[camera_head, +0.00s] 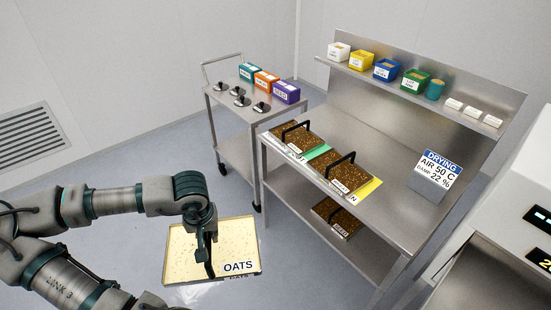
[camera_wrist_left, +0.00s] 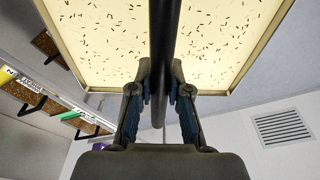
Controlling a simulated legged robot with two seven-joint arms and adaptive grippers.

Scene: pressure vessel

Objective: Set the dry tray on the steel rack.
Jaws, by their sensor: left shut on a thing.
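A shallow pale tray (camera_head: 185,250) labelled OATS, with small dark specks on it, hangs from my left gripper (camera_head: 210,262) in front of the cart, over the floor. In the left wrist view the tray (camera_wrist_left: 105,40) fills the top, and the gripper fingers (camera_wrist_left: 160,95) close from both sides on its dark bar handle (camera_wrist_left: 165,50). The steel rack (camera_head: 395,155) stands to the right, with a tabletop, an upper shelf and a lower shelf. My right gripper is not in view.
Two brown trays (camera_head: 300,138) (camera_head: 338,172) with black handles sit on the rack's left tabletop; another (camera_head: 337,217) is on the lower shelf. A DRYING sign (camera_head: 437,172) stands at the right. A steel cart (camera_head: 230,110) is behind. The tabletop's middle is bare.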

